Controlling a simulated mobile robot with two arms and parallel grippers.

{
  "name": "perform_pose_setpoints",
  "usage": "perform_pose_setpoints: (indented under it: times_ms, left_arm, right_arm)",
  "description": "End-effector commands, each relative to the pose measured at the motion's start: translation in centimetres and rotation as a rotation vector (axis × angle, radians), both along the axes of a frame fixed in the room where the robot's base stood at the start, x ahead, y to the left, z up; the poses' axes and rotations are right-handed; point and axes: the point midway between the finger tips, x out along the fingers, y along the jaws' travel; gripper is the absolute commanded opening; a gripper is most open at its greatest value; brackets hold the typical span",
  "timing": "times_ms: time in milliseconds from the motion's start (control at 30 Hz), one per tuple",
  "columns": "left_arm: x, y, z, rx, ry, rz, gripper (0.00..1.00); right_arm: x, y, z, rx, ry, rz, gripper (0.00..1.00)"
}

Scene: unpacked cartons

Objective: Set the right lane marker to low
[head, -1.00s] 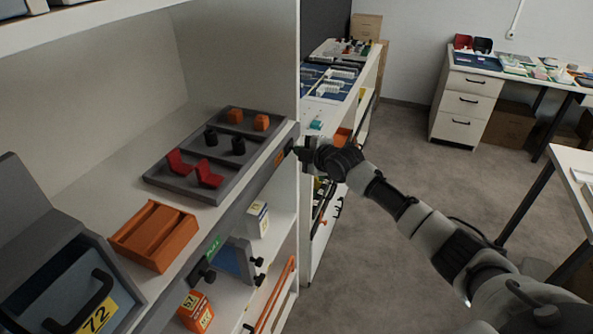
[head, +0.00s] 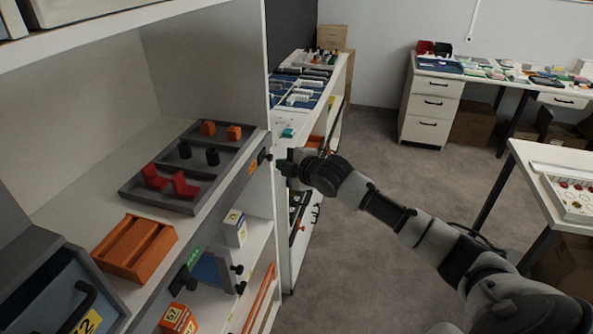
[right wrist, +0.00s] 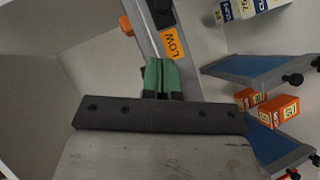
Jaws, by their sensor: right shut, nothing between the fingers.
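The right lane marker is a black slider (head: 262,157) on the grey rail along the shelf's front edge. An orange LOW label (head: 252,167) shows uncovered beside it. Both also show in the right wrist view, the slider (right wrist: 160,12) at the top and the label (right wrist: 172,43) below it. My right gripper (head: 281,163) is just in front of the rail, close to the slider and apart from it. In the right wrist view its green fingertips (right wrist: 161,76) are shut and empty, just below the label. My left gripper is not in view.
A grey tray (head: 207,197) with red, black and orange pieces sits on the shelf behind the rail. Another marker (head: 184,281) with a green label (head: 194,258) is further left. An orange tray (head: 134,248) lies behind it. The floor right of the shelf is open.

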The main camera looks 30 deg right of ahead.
Motion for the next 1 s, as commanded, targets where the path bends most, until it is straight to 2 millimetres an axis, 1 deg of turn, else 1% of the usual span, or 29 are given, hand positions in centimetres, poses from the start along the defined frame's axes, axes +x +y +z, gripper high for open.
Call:
perform_pose_setpoints:
  times_ms: [33,100,200,267,400,600,933,1000]
  left_arm:
    - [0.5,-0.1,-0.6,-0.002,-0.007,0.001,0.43]
    - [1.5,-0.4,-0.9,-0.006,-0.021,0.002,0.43]
    - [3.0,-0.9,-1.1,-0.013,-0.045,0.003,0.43]
    - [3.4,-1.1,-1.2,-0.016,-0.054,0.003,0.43]
    - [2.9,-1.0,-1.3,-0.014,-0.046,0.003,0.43]
    - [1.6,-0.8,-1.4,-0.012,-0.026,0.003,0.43]
    - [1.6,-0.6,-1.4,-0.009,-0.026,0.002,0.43]
    - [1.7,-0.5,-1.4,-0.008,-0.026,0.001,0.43]
  right_arm:
    - [-0.9,-0.3,0.0,-0.004,0.0,0.0,0.0]
    - [-2.0,-0.4,0.4,-0.004,0.0,0.0,0.0]
    - [-3.2,-0.7,0.8,-0.003,0.0,0.0,0.0]
    - [-3.7,-0.8,1.1,-0.003,-0.001,0.001,0.0]
    - [-4.3,-0.8,1.4,-0.001,0.0,0.0,0.0]
    - [-4.4,-0.9,1.5,0.0,0.0,0.0,0.0]
    - [-4.4,-0.8,1.5,0.001,0.0,0.0,0.0]
    - [-4.3,-0.9,1.1,0.007,0.005,-0.005,0.0]
